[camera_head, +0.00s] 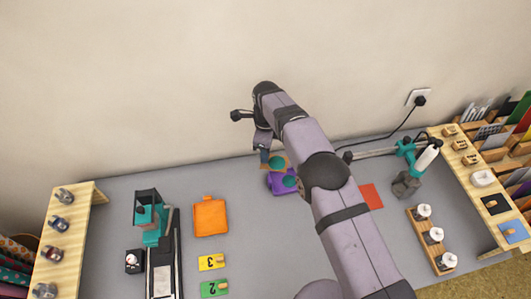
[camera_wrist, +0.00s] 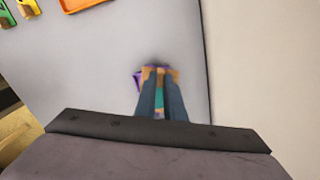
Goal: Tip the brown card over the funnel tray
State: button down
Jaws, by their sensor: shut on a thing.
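My gripper (camera_head: 264,157) is near the back edge of the desk, below the wall. It is shut on the brown card (camera_head: 284,159), which shows just past the fingertips. In the wrist view the card (camera_wrist: 161,71) lies across the tips of my two dark fingers (camera_wrist: 160,82). A teal patch shows on the card in the head view. A purple tray (camera_head: 273,186), perhaps the funnel tray, is directly below or behind the card, with another teal patch on it. Its purple edge also shows in the wrist view (camera_wrist: 138,80). I cannot tell the gap between card and tray.
An orange pad (camera_head: 210,217) lies to the left, with yellow (camera_head: 211,262) and green (camera_head: 214,288) numbered cards in front. A teal-and-black device (camera_head: 150,218) stands farther left. A red square (camera_head: 371,197) lies right of my arm. Wooden shelves flank the desk.

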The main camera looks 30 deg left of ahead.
aim_at(273, 162)
jog(key=shift+w+d+f+y+p, duration=0.1)
jog(key=shift+d+f+y+p, duration=0.1)
jog(key=shift+y+p, duration=0.15)
jog(key=shift+w+d+f+g+y, duration=0.1)
jog(key=shift+d+f+g+y, duration=0.2)
jog(key=shift+f+g+y, duration=0.15)
jog(key=shift+w+d+f+g+y+b, duration=0.1)
jog(key=shift+d+f+g+y+b, duration=0.15)
jog(key=shift+f+y+b, duration=0.6)
jog(key=b, duration=0.3)
jog(key=shift+w+d+f+y, duration=0.15)
jog(key=shift+d+f+y, duration=0.15)
jog(key=shift+f+y, duration=0.05)
jog(key=shift+d+f+b, duration=0.1)
jog(key=shift+f+b, duration=0.1)
jog(key=shift+b, duration=0.55)
